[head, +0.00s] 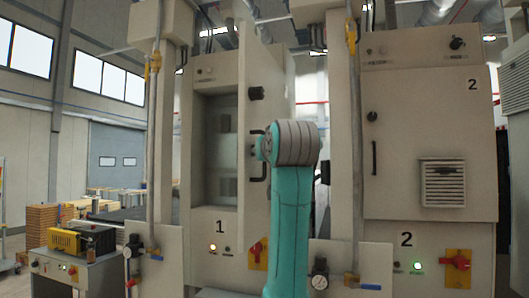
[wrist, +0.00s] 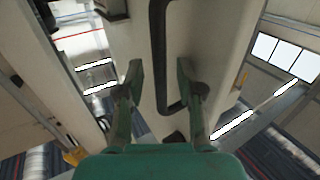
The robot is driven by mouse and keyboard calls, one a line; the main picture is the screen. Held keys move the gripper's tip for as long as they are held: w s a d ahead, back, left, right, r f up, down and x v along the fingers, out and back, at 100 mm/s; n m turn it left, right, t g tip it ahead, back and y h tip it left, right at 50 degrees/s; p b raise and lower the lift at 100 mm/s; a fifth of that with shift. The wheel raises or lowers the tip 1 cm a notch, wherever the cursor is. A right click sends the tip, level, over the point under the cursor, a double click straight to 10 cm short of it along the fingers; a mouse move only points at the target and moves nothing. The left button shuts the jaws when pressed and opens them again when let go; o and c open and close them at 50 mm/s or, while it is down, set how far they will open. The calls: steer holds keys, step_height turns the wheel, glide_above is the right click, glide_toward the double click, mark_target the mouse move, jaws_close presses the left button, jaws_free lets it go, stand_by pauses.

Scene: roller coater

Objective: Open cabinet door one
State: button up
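Cabinet door one (head: 257,70) stands ajar on the cabinet marked 1 (head: 220,262), and part of the dark interior shows to its left. The door has a black knob (head: 256,93) and a black bar handle (head: 252,178), which my arm partly covers in the head view. In the wrist view the handle (wrist: 158,50) runs between the two fingers of my gripper (wrist: 160,72). The fingers are apart, one on each side of the handle, with visible gaps. Whether they touch it cannot be told. The gripper is mostly hidden behind my arm in the head view.
A shut cabinet marked 2 (head: 430,130) stands to the right. Vertical pipes (head: 354,150) run between the cabinets and left of cabinet one. A yellow-and-black unit (head: 82,240) sits on a low machine at the left.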

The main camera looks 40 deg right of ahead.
steer(key=v, duration=1.2)
steer(key=shift+f, duration=0.1)
stand_by(0.4)
